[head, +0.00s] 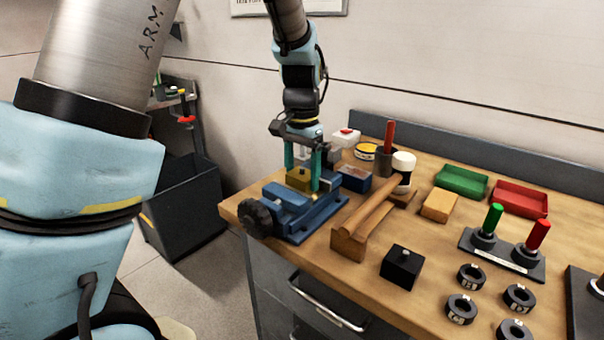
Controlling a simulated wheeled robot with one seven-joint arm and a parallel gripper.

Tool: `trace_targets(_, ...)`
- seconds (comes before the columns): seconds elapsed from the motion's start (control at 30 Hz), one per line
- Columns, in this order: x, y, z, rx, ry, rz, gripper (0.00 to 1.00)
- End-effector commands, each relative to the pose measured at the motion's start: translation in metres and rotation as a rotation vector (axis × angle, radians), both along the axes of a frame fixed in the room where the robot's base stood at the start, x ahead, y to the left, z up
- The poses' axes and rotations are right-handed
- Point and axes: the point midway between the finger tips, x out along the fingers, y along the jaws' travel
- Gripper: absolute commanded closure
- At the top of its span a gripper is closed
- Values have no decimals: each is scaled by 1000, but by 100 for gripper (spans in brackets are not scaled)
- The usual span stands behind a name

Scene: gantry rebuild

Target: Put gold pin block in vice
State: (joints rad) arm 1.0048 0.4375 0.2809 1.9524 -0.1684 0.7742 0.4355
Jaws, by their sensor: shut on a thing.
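The gold pin block (299,178) is between the teal fingers of my gripper (302,178). My gripper points down and is shut on the block. The blue vice (291,209), with a dark round knob at its left end, sits at the near left corner of the workbench. The block appears at the far side of the vice's jaws, at or just above them. I cannot tell whether it touches the vice, as the fingers and the vice body hide its lower part.
On the workbench (440,279), a wooden piece (364,224), a mallet (402,165) and a blue box (353,178) stand right of the vice. A black block (401,267), several dark rings, a green tray (461,181) and a red tray (519,198) lie farther right.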

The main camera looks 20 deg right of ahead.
Motion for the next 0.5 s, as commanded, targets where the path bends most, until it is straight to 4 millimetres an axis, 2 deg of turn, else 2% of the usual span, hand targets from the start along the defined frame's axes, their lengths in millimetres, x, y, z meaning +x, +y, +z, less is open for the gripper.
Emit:
trace_targets(0.03,0,0,0,-1,0,0,100)
trace_targets(0.07,0,0,0,-1,0,0,23)
trace_targets(0.27,0,0,0,-1,0,0,1)
trace_targets(0.5,0,0,0,0,0,0,0)
